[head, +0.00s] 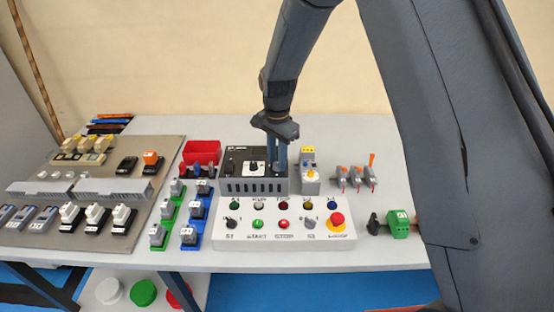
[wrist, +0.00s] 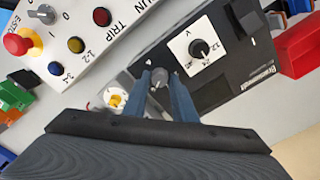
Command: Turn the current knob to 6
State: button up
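The black power supply (head: 253,172) stands on the bench behind the control box. Its current knob (wrist: 160,77), a dark grey knob marked A, shows between my two blue fingers in the wrist view. My gripper (wrist: 160,74) points down over it, one finger on each side. The knob nearly fills the gap, and I cannot tell whether the fingers touch it. The fingers cover most of the current scale, so its setting is unreadable. Beside it is the voltage knob (wrist: 198,48), black on a white dial marked V. In the head view my gripper (head: 276,170) hides the current knob.
A grey control box (head: 230,238) with several lamps, buttons and a red emergency stop (head: 337,219) stands in front. A small grey device with a yellow knob (head: 310,175) is close on the right. A red bin (head: 201,152) and switch blocks are left.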

jog(key=shift+o, duration=1.3)
jog(key=shift+r, duration=0.1)
jog(key=shift+r+b, duration=1.15)
jog(key=shift+r, duration=2.6)
